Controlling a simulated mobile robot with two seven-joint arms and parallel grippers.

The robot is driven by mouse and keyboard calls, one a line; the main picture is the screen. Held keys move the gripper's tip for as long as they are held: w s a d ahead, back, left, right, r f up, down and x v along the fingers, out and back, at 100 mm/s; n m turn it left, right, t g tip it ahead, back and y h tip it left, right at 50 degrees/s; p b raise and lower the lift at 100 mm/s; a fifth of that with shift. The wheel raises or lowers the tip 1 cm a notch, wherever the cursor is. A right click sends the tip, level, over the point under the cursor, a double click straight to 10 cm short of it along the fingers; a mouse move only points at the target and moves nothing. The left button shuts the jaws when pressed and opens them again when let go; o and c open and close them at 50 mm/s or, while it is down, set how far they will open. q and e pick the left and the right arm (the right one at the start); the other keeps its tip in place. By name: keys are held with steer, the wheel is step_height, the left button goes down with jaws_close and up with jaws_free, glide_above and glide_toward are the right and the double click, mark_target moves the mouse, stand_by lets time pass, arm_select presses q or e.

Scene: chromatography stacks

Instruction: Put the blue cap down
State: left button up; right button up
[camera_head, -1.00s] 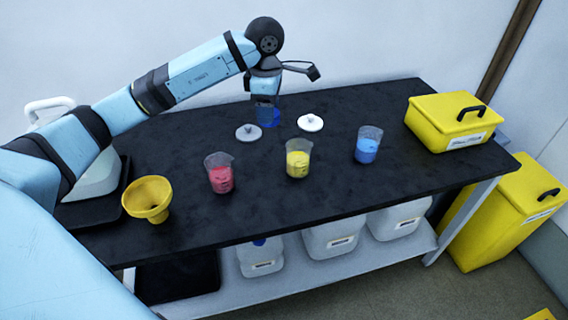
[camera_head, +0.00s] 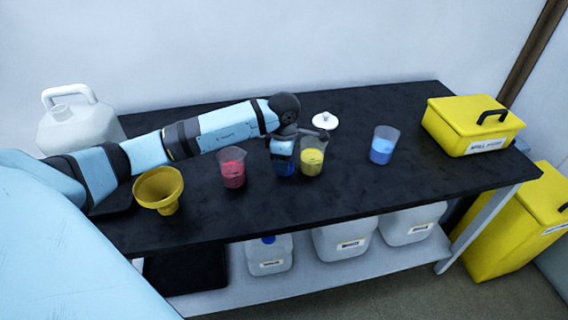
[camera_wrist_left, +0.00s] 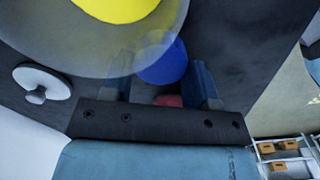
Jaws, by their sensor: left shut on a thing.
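My left gripper (camera_head: 284,158) is shut on the blue cap (camera_head: 286,169), between the red beaker (camera_head: 232,170) and the yellow beaker (camera_head: 311,162). The cap is partly covered by the gripper. I cannot tell whether it touches the table (camera_head: 350,190). In the left wrist view the cap (camera_wrist_left: 168,66) shows between the fingers, partly seen through the clear wall of the yellow beaker (camera_wrist_left: 105,50), which is very close. My right gripper is not in view.
A blue beaker (camera_head: 383,147) and a yellow box (camera_head: 468,125) stand to the right. A white lid (camera_head: 325,121) lies behind the yellow beaker. A yellow funnel (camera_head: 158,187) and an uncapped white jug (camera_head: 75,125) are at left. The table's front middle is clear.

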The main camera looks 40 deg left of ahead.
arm_select(q)
steer(key=shift+f, duration=0.7)
steer(key=shift+f+b, duration=0.35)
steer(key=shift+f, duration=0.05)
steer(key=o, duration=0.9)
steer(key=shift+o, duration=0.2)
step_height(320, 180, up, 13)
steer(key=p, duration=0.2)
